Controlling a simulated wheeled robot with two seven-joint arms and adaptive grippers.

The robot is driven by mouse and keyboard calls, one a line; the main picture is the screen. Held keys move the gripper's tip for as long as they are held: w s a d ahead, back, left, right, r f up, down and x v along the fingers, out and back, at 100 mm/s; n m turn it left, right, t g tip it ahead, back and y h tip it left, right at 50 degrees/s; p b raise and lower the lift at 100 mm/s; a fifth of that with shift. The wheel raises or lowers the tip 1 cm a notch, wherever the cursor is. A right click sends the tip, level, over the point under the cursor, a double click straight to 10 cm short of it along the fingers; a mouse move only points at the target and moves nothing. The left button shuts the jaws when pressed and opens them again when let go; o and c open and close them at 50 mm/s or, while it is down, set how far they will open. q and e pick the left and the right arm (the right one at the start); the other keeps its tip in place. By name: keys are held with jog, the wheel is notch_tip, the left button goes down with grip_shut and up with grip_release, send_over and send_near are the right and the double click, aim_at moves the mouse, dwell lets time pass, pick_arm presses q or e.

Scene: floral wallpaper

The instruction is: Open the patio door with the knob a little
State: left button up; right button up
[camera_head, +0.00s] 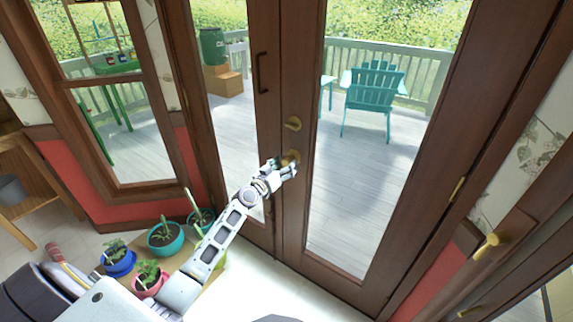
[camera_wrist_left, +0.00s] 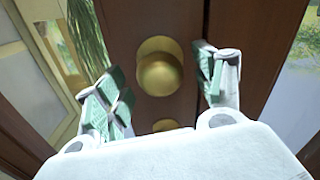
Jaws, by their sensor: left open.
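The patio door (camera_head: 369,270) has a brown wooden frame with large glass panes and looks shut. A brass knob (camera_head: 291,157) sits on its left stile, partly hidden by my left gripper (camera_head: 284,168). In the left wrist view the round knob (camera_wrist_left: 160,75) lies ahead, between the spread fingers of my left gripper (camera_wrist_left: 165,85). The fingers are open, one on each side of the knob, with visible gaps. A second brass fitting (camera_head: 293,123) sits above the knob on the same stile. My right gripper is not in view.
Several potted plants (camera_head: 165,238) stand on a low wooden surface at the lower left, beside my left arm. A dark pull handle (camera_head: 261,73) is on the neighbouring panel. Through the glass, a teal chair (camera_head: 374,90) stands on the deck. The floor before the door is clear.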

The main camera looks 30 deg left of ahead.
pick_arm(q)
jog(key=shift+w+d, duration=0.1)
jog(key=shift+w, duration=0.6)
jog(key=shift+c, duration=0.3)
jog(key=c, duration=1.4)
jog(key=shift+n, duration=0.5)
jog(key=n, duration=0.4)
jog(key=shift+n, duration=2.8)
